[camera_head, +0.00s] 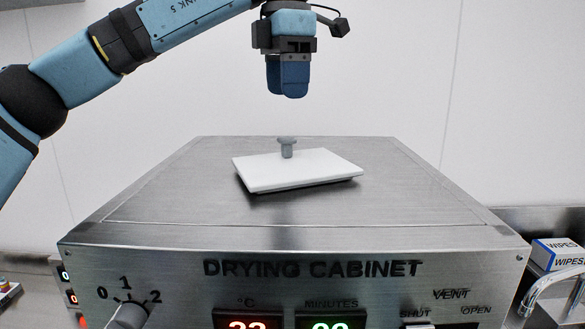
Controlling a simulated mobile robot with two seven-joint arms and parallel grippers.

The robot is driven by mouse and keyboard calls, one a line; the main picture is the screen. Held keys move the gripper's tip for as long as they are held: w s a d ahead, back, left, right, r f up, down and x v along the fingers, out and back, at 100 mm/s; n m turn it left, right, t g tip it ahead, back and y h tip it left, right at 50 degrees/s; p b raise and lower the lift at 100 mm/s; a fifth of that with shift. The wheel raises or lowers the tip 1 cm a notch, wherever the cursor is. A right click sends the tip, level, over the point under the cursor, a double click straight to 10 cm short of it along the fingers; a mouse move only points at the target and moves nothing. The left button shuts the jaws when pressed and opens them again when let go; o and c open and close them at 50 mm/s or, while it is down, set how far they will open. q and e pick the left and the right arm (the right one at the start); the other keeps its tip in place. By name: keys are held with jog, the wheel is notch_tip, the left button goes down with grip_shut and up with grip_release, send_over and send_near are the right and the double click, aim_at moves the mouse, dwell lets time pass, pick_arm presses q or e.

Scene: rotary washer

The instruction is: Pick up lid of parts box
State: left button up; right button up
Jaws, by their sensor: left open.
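The lid of the parts box (300,172) is a flat white rectangular plate with a grey knob (287,147) standing up near its middle. It rests on the metal top of the drying cabinet (420,195), turned slightly at an angle. My left gripper (288,90) points straight down above the knob, with a clear gap between the fingertips and the knob. It is open and empty; its blue fingers overlap in this view. My right gripper is not in view, and I see no parts box.
The cabinet top is clear around the lid. The cabinet front has a knob (128,316) at left and lit displays. A box of wipes (556,254) and a curved metal tap (545,285) are at the right. A plain white wall stands behind.

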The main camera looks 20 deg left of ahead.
aim_at(287, 138)
pick_arm(q)
jog(key=f, duration=0.3)
jog(key=shift+w+a+f, duration=0.15)
jog(key=shift+w+f, duration=0.05)
jog(key=shift+f, duration=0.2)
jog(key=shift+s+f, duration=0.1)
jog(key=shift+f, duration=0.35)
notch_tip(287, 138, down, 4)
jog(key=shift+f+p, duration=0.2)
jog(key=shift+p, duration=0.15)
grip_shut()
jog(key=shift+r, duration=0.15)
